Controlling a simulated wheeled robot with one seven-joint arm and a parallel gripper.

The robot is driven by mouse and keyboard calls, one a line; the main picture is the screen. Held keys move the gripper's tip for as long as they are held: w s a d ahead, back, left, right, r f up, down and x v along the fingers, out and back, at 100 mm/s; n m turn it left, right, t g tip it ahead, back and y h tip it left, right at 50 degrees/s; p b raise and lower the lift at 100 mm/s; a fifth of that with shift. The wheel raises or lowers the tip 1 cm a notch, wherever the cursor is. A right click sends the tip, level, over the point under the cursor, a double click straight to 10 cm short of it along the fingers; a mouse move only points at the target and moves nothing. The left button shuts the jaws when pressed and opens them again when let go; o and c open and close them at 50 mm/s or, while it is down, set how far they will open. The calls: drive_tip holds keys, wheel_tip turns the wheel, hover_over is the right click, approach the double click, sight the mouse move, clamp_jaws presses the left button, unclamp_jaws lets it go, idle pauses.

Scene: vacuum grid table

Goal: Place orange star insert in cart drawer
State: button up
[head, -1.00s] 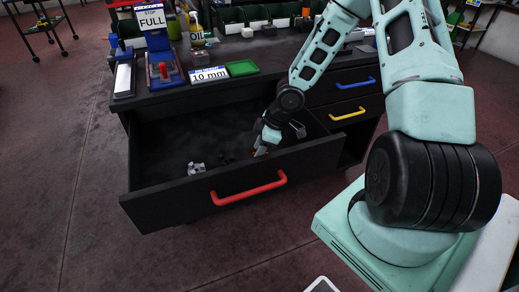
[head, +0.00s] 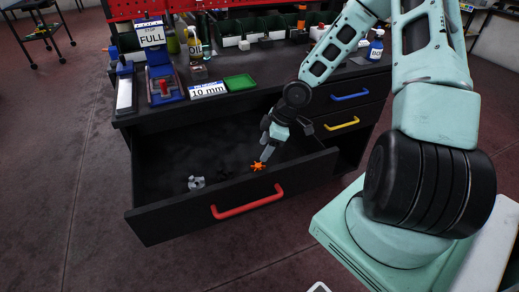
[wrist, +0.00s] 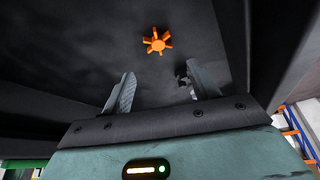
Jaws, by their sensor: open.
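The orange star insert (head: 257,166) lies in the open cart drawer (head: 230,205), near its front wall and right of the middle. It also shows in the wrist view (wrist: 157,41), on the dark drawer floor beyond my fingertips. My gripper (head: 267,152) is just above the insert in the head view.
A grey metal part (head: 196,182) lies in the drawer to the left, with a small dark part (head: 223,174) beside it. The drawer walls stand close around my gripper. A green tray (head: 240,83) and a 10 mm label (head: 208,90) are on the cart top.

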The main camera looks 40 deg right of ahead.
drive_tip(key=p+v, duration=0.2)
drive_tip(key=v, duration=0.3)
drive_tip(key=s+a+r+g+h, duration=0.15)
drive_tip(key=s+a+r, duration=0.3)
drive_tip(key=a, duration=0.45)
drive_tip(key=s+a+r+g+h, duration=0.1)
drive_tip(key=s+a+r+h, duration=0.15)
drive_tip(key=a+r, duration=0.4)
drive_tip(key=s+a+r+m, duration=0.1)
drive_tip(key=s+a+r, duration=0.2)
drive_tip(key=s+a, duration=0.3)
drive_tip(key=s+a+r+m+y, duration=0.1)
drive_tip(key=s+a+r, duration=0.2)
drive_tip(key=s+a, duration=0.3)
drive_tip(key=shift+s+a+r+m, duration=0.15)
drive_tip(key=shift+s+r+m, duration=0.15)
drive_tip(key=shift+s, duration=0.8)
